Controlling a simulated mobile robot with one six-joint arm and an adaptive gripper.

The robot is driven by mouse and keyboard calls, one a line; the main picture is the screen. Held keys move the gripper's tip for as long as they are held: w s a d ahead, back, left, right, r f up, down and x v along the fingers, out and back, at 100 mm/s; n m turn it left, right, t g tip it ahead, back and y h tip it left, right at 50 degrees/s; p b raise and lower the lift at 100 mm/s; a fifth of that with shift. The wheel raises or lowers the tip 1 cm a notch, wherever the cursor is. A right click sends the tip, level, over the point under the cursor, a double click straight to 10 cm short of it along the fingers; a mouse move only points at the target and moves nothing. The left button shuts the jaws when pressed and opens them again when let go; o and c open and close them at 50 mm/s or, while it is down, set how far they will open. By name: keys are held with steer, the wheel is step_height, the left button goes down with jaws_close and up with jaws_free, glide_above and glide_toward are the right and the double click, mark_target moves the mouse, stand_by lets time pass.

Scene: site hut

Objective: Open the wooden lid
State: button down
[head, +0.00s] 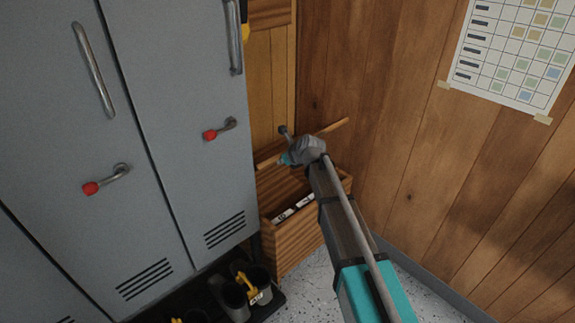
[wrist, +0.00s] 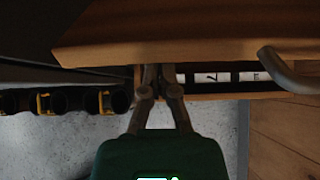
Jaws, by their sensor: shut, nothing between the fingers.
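The wooden lid (head: 333,127) stands raised above an open wooden box (head: 290,243) in the corner, its edge showing as a slanted strip. In the wrist view the lid (wrist: 160,38) fills the upper part, with a grey curved handle (wrist: 285,70) at its right. My gripper (wrist: 158,72) is shut and empty, its fingertips at the lower edge of the lid; whether they touch it I cannot tell. The fingers are mostly hidden behind my arm in the head view. White numbered labels (wrist: 210,77) show inside the box.
Grey lockers (head: 180,130) with red-tipped handles stand to the left of the box. Boots (head: 240,290) stand on a dark tray in front of the lockers. A wood-panelled wall (head: 420,150) is close on the right. Speckled floor (head: 308,285) lies clear before the box.

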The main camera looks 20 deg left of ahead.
steer(key=w+a+r+p, duration=0.1)
steer(key=a+r+p, duration=0.1)
steer(key=w+a+r+p, duration=0.1)
steer(key=a+r+p, duration=0.1)
steer(key=r, duration=0.1)
steer(key=w+a+r+p, duration=0.1)
steer(key=a+r+p, duration=0.1)
steer(key=shift+w+r+p, duration=0.1)
steer(key=shift+r+p, duration=0.15)
steer(key=shift+p, duration=0.05)
steer(key=w+a+r+p, duration=0.3)
steer(key=a, duration=0.4)
steer(key=w+a+r+p, duration=0.3)
steer(key=w+a, duration=0.1)
steer(key=a, duration=0.3)
steer(key=w+a+r+p, duration=0.3)
steer(key=w+a, duration=0.1)
steer(key=a, duration=0.3)
steer(key=shift+w+a+r, duration=0.2)
steer(key=shift+a+r, duration=0.05)
steer(key=shift+a, duration=0.1)
steer(key=shift+w, duration=0.1)
steer(key=shift+d, duration=0.1)
